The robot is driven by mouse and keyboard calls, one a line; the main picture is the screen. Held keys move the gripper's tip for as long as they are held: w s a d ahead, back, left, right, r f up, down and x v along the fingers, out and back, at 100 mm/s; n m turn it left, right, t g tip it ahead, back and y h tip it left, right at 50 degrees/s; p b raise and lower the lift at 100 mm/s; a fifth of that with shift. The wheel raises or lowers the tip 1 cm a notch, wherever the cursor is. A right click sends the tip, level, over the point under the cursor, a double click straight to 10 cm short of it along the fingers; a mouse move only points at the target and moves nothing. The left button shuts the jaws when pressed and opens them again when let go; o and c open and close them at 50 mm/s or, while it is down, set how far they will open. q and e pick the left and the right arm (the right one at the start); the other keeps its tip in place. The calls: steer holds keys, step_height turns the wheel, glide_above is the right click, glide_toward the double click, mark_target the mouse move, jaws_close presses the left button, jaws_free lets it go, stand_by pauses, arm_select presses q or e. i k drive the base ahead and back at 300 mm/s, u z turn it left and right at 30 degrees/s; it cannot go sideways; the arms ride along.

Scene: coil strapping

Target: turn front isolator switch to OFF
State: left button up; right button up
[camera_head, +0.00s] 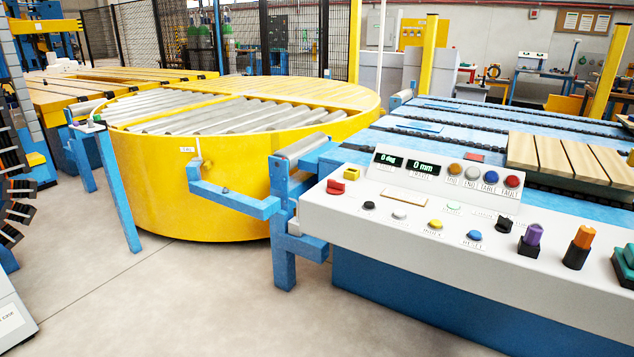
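A light grey control desk (470,260) stands at the front right. No switch on it carries a label I can read as front isolator, and I cannot tell which control, if any, is that switch. A purple-topped control (532,238) and an orange-topped control (579,247) stand upright on black bases towards the right. A green control (625,265) is cut off by the right edge. Neither of my grippers shows in this view.
A round yellow turntable (190,200) with grey rollers stands left of the desk, with a blue bracket (240,200) between. A blue conveyor (440,120) with wooden boards (560,155) lies behind the desk. Displays read 0 deg and 0 mm.

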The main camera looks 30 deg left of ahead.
mark_target(334, 188)
steer(key=u, duration=0.8)
steer(key=i, duration=0.8)
steer(key=u, duration=0.75)
